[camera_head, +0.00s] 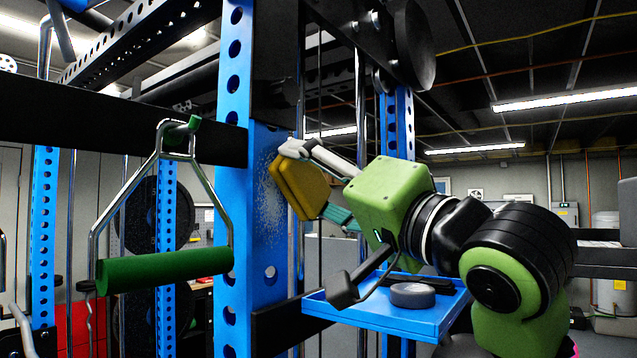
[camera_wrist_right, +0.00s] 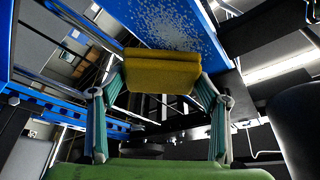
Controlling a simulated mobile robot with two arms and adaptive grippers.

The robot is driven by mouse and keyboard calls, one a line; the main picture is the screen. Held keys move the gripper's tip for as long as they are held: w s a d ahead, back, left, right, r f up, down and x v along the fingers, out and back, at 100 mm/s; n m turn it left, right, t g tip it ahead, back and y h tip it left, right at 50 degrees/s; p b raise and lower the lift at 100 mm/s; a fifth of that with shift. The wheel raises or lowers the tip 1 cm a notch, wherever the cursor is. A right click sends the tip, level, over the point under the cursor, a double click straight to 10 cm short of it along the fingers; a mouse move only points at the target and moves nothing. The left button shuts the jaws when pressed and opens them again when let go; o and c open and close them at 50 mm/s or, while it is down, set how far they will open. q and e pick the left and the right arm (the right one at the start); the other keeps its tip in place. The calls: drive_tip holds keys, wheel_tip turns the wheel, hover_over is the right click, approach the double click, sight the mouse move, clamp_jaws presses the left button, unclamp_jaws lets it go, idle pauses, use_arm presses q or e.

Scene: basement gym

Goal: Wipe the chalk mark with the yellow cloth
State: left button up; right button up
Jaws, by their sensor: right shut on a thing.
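The chalk mark (camera_head: 271,205) is a whitish speckled patch on the side face of a blue upright (camera_head: 262,240). It also shows at the top of the right wrist view (camera_wrist_right: 180,22). My right gripper (camera_head: 310,185) is shut on the folded yellow cloth (camera_head: 298,187) and holds it at the right edge of the mark in the head view. In the right wrist view the cloth (camera_wrist_right: 161,72) sits between both fingers, just below the mark. I cannot tell whether the cloth touches the upright. My left gripper is not in view.
A blue tray (camera_head: 390,318) with a grey round puck (camera_head: 412,295) is below my right arm. A green-gripped metal handle (camera_head: 165,270) hangs left of the upright. A black crossbar (camera_head: 110,128) runs left, and a black round part (camera_head: 413,45) is above my gripper.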

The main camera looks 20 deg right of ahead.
sight(305, 215)
drive_tip(key=shift+w+a, duration=0.1)
drive_tip(key=shift+s+a, duration=1.5)
drive_tip(key=shift+a, duration=0.25)
drive_tip(key=shift+s+a, duration=0.55)
drive_tip(key=shift+a, duration=0.2)
drive_tip(key=shift+s+a, duration=0.5)
drive_tip(key=shift+a, duration=0.2)
drive_tip(key=shift+w+f+b, duration=0.1)
drive_tip(key=shift+f+b, duration=1.15)
drive_tip(key=shift+b, duration=0.15)
drive_tip(key=shift+w+d, duration=0.85)
drive_tip(key=shift+d, duration=0.25)
drive_tip(key=shift+w+d, duration=0.8)
drive_tip(key=shift+d, duration=0.25)
drive_tip(key=shift+w+d, duration=0.85)
drive_tip(key=shift+d, duration=0.25)
drive_tip(key=shift+a+f+b, duration=0.1)
drive_tip(key=shift+f+b, duration=1)
drive_tip(key=shift+b, duration=0.2)
drive_tip(key=shift+s+a, duration=0.6)
drive_tip(key=shift+a, duration=0.05)
drive_tip(key=shift+s+a, duration=0.75)
drive_tip(key=shift+a, duration=0.25)
